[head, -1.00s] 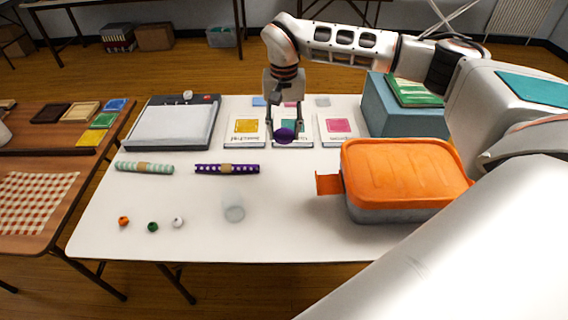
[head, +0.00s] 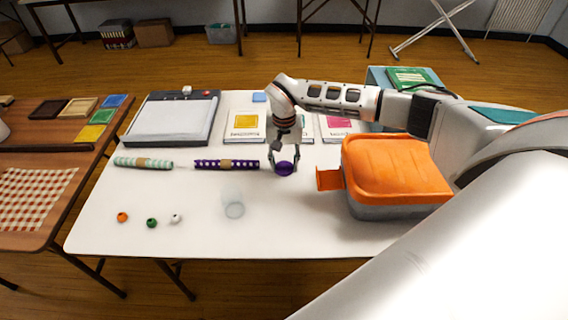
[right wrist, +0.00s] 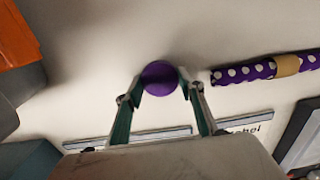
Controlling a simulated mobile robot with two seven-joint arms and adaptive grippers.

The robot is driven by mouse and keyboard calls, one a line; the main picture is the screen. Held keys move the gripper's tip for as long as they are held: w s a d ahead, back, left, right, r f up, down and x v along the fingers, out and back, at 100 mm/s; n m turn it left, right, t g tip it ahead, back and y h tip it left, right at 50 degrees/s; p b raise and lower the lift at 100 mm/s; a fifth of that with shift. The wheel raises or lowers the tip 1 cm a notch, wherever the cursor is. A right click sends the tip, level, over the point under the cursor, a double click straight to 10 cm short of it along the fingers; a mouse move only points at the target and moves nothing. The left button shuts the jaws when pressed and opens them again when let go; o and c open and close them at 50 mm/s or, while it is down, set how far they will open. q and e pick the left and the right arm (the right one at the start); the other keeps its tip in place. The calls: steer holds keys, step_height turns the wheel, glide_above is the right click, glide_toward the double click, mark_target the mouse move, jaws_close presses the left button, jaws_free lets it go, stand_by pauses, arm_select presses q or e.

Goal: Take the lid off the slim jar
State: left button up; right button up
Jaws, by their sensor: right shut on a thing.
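The slim jar (head: 233,208) is clear and hard to see against the white table. It stands near the front middle of the table with no lid visible on it. The purple round lid (head: 285,169) is apart from the jar, behind it and to the right. My right gripper (head: 284,162) points down and is shut on the lid. The lid also shows between the fingertips in the right wrist view (right wrist: 160,76). I cannot tell whether the lid touches the table. My left gripper is out of view.
An orange-lidded box (head: 395,175) stands right of the lid. A purple dotted roll (head: 210,164) lies close to its left. Several cards lie behind. Orange, green and white beads (head: 151,223) lie front left. White table (head: 300,225) is clear around the jar.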

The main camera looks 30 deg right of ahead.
mark_target(284, 167)
steer(key=shift+f, duration=0.1)
steer(key=o, duration=1.2)
step_height(284, 167, up, 12)
steer(key=shift+p, duration=0.35)
